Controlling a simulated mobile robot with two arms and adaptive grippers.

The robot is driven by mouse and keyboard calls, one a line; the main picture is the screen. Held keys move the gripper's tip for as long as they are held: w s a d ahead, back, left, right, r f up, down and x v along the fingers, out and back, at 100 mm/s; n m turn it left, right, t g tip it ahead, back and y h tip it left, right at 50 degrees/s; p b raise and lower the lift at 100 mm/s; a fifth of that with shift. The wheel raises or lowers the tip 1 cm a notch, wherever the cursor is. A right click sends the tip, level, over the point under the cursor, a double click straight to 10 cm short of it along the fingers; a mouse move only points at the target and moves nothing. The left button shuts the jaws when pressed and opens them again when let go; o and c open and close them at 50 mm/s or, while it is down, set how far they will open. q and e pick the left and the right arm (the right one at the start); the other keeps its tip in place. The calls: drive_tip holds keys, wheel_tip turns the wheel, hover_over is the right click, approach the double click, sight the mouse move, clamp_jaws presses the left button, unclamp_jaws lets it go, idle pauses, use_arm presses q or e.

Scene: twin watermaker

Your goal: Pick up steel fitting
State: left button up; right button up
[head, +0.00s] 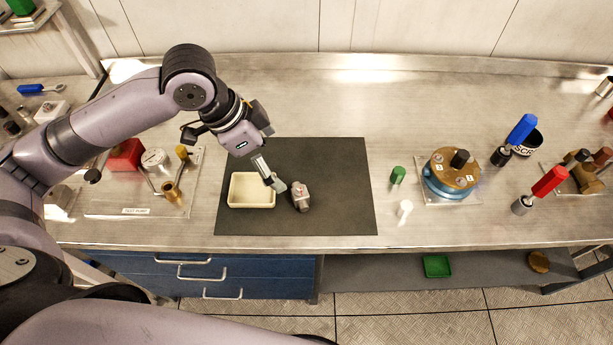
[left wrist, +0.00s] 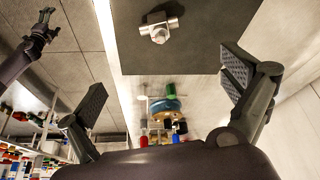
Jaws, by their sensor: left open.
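The steel fitting (head: 300,196), a small grey metal tee, lies on the dark mat (head: 340,215), just right of the cream tray. It also shows in the left wrist view (left wrist: 160,28), near the top edge on the mat. My left gripper (head: 273,184) is open and empty above the mat, close to the left side of the fitting. In the left wrist view its two pads (left wrist: 164,87) stand wide apart, with the fitting beyond them. My right gripper (left wrist: 42,26) shows small at the upper left of that view; its jaw state is unclear.
The cream tray (head: 251,205) looks empty. A test pump (head: 127,160) stands at left. A green cap (head: 398,174), a white piece (head: 405,208), a blue round housing (head: 451,174) and upright tools stand at right. The mat right of the fitting is clear.

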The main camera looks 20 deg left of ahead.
use_arm(q)
drive_tip(key=p, duration=0.1)
approach(296, 188)
drive_tip(key=f, duration=0.1)
drive_tip(key=x, duration=0.3)
drive_tip(key=p+x, duration=0.1)
drive_tip(key=x, duration=0.2)
drive_tip(key=shift+w+d+r, duration=0.1)
drive_tip(key=shift+w+d, duration=0.1)
drive_tip(key=shift+d, duration=0.2)
drive_tip(key=p+x, duration=0.1)
drive_tip(key=x, duration=0.1)
drive_tip(key=p+x, duration=0.1)
drive_tip(key=x, duration=0.2)
drive_tip(key=shift+s+a, duration=0.1)
drive_tip(key=shift+a, duration=0.1)
drive_tip(key=shift+f, duration=0.4)
use_arm(e)
drive_tip(key=r, duration=0.4)
drive_tip(key=shift+s, duration=0.4)
use_arm(q)
drive_tip(key=shift+c, duration=0.4)
drive_tip(key=c, duration=1.3)
